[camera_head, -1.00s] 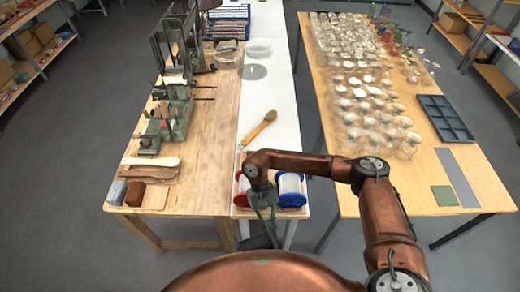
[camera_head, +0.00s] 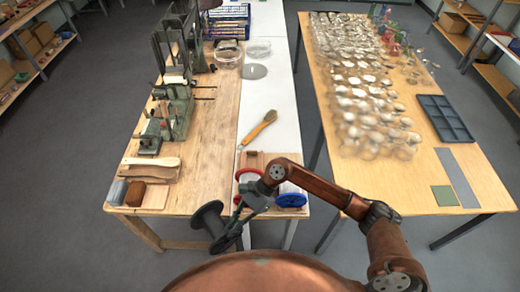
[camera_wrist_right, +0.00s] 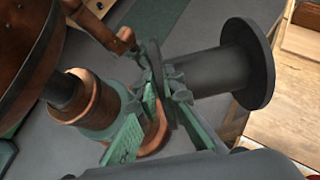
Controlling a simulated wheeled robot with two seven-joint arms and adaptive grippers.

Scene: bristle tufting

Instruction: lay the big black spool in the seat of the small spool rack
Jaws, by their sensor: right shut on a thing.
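The big black spool (camera_head: 209,224) hangs in front of the tables' near edge, left of the small spool rack. It shows as a dark barrel with a wide round flange in the right wrist view (camera_wrist_right: 262,64). My right gripper (camera_head: 240,212) is shut on it; the green fingers (camera_wrist_right: 165,100) are at one end of the barrel. The small spool rack (camera_head: 256,158) stands at the near end of the white table, with a red-flanged spool (camera_head: 243,176) and a blue-flanged spool (camera_head: 290,199) in it. My right arm hides part of the rack, and I cannot make out its seat. My left gripper is out of view.
The wooden bench (camera_head: 205,160) on the left holds a green machine (camera_head: 172,115), wooden brush backs (camera_head: 150,170) and small blocks (camera_head: 135,193). A gap separates the white table from the right table (camera_head: 400,185).

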